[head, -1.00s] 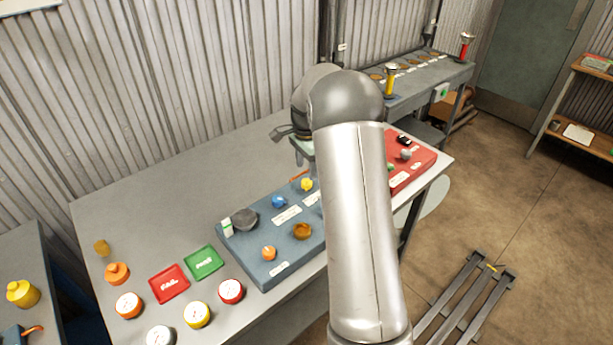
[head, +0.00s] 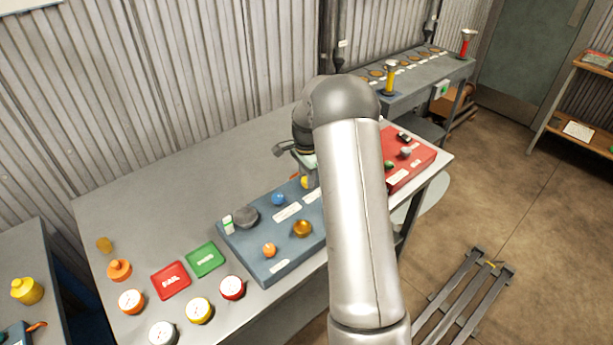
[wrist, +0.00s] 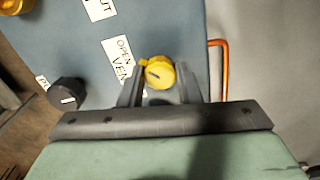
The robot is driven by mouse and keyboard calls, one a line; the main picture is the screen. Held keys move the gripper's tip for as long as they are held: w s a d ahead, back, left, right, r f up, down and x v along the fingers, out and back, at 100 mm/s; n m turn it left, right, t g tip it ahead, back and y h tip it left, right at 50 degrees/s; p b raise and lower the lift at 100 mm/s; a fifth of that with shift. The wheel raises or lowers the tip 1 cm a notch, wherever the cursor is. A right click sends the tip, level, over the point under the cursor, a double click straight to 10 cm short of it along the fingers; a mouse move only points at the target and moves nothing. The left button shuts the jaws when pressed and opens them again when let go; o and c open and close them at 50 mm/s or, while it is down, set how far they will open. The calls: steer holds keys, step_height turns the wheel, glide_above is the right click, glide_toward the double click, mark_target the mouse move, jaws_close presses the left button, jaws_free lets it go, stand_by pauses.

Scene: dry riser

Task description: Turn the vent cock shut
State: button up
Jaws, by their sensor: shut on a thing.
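The vent cock (wrist: 159,72) is a round yellow knob with a dark mark on its face and a small tab at its upper left. It sits on the blue panel (wrist: 75,40) beside a label reading "OPEN" and "VEN…" (wrist: 121,60). My gripper (wrist: 160,84) is shut on the vent cock, one finger on each side. In the head view the vent cock (head: 305,183) shows only partly, beside my gripper, and the arm hides the panel's right part.
A black knob (wrist: 66,92) and a copper pipe (wrist: 225,68) lie near my gripper. The panel also bears a blue knob (head: 278,199), an orange knob (head: 269,250) and a brass one (head: 302,228). A red panel (head: 420,157) stands right. The table's back left is clear.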

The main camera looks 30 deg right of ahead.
steer(key=n+b, duration=0.2)
steer(key=n, duration=0.2)
steer(key=shift+b, duration=0.35)
steer(key=n+b, duration=0.1)
steer(key=n, duration=0.3)
steer(key=shift+n+b, duration=0.3)
steer(key=shift+b, duration=0.1)
steer(key=n+b, duration=0.1)
steer(key=n, duration=0.3)
steer(key=shift+d+n, duration=0.1)
steer(key=shift+n, duration=0.2)
steer(key=n, duration=0.4)
steer(key=shift+r+n+b, duration=0.15)
steer(key=shift+n+b, duration=0.15)
steer(key=shift+b, duration=0.1)
steer(key=o, duration=1)
steer(key=shift+c, duration=0.2)
